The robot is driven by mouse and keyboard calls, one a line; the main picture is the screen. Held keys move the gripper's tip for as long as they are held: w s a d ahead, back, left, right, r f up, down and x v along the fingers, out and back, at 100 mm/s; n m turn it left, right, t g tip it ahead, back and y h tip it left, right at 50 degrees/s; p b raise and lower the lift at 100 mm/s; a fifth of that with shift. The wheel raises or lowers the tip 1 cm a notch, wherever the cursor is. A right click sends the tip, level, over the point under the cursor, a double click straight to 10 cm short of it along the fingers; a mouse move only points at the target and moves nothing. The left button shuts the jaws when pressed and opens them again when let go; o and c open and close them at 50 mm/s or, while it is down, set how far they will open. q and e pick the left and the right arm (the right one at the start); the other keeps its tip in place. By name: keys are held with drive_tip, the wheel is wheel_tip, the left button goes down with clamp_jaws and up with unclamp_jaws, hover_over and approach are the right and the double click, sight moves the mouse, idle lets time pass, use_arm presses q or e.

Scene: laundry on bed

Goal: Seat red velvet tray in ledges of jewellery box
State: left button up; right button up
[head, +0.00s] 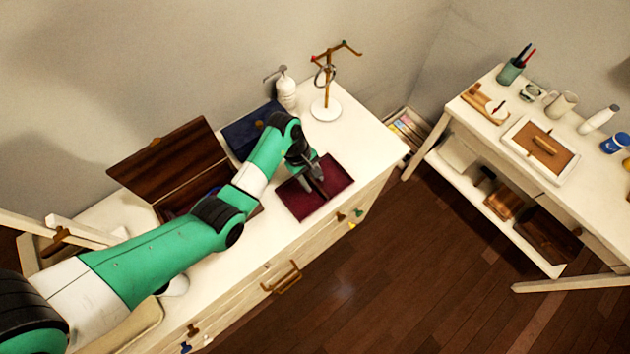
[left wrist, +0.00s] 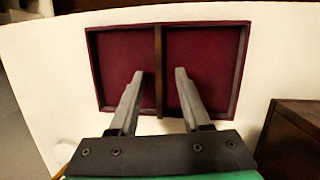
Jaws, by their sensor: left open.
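The red velvet tray (head: 330,178) lies on the white dresser top, to the right of the jewellery box. It has two compartments split by a wooden divider, as the left wrist view (left wrist: 205,55) shows. The wooden jewellery box (head: 172,165) has its lid up; its inside is mostly hidden behind my left arm. A corner of it also shows in the left wrist view (left wrist: 290,140). My left gripper (head: 315,180) is open above the tray, its fingers on either side of the divider (left wrist: 158,75). I cannot tell whether they touch it. My right gripper is not in view.
A dark blue folded item (head: 245,130), a white pump bottle (head: 287,90) and a jewellery stand (head: 326,108) stand behind the tray. The dresser's front edge is close to the tray. A side table (head: 480,125) with small items stands at the right.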

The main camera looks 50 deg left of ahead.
use_arm(q)
drive_tip(key=shift+d+f, duration=0.1)
drive_tip(key=shift+f, duration=0.1)
clamp_jaws()
idle(1.3)
